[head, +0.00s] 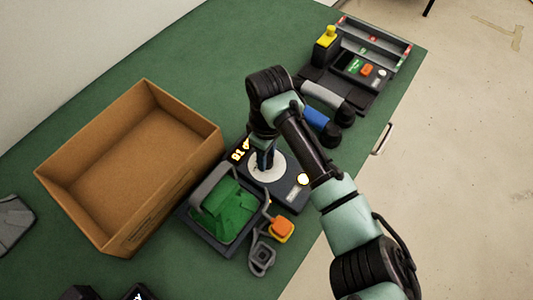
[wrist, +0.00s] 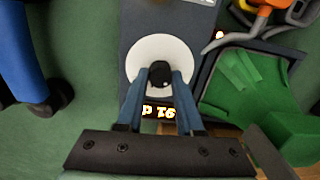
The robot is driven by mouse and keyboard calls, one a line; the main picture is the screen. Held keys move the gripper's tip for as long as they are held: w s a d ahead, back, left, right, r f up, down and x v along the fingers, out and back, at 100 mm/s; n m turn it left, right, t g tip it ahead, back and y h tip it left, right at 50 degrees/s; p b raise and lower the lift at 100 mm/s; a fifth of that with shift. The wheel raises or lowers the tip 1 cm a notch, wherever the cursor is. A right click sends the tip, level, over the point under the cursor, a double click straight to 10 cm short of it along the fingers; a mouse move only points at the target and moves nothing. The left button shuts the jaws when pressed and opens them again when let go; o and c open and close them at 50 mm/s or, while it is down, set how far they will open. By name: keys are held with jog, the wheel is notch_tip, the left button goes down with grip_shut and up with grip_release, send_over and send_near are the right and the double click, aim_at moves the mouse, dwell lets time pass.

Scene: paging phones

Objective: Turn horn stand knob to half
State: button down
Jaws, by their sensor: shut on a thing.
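The horn stand (head: 289,195) is a dark, flat unit on the green table with a white round dial (head: 276,172). A dark knob (wrist: 160,71) stands at the middle of the dial in the wrist view. My gripper (head: 265,163) points down over the dial. In the wrist view its two blue fingers (wrist: 160,84) are shut on the knob from either side. Glowing yellow characters (wrist: 158,112) show beside the dial, partly covered by the fingers, so I cannot read them fully. In the head view the gripper and arm hide the knob.
A grey-rimmed tray with a green insert (head: 226,208) sits close beside the stand. An orange-topped item (head: 282,228) lies in front. An open cardboard box (head: 135,150) is at left. Blue and grey handsets (head: 322,122) and a console (head: 360,68) are at the upper right. Bare table lies behind.

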jog(key=shift+r+m+p, duration=0.15)
jog(key=shift+m+p, duration=0.15)
jog(key=shift+p, duration=0.1)
jog(key=shift+r+m+p, duration=0.1)
jog(key=shift+m+p, duration=0.5)
jog(key=shift+p, duration=0.15)
jog(key=m+p, duration=0.2)
jog(key=shift+p, duration=0.35)
jog(key=shift+d+f+m+p, duration=0.1)
jog(key=shift+m+p, duration=0.85)
jog(key=shift+m, duration=0.55)
jog(key=shift+f+m+p, duration=0.1)
jog(key=shift+m+p, duration=0.85)
jog(key=shift+m, duration=0.55)
jog(key=c, duration=0.5)
grip_release()
jog(key=shift+c, duration=0.2)
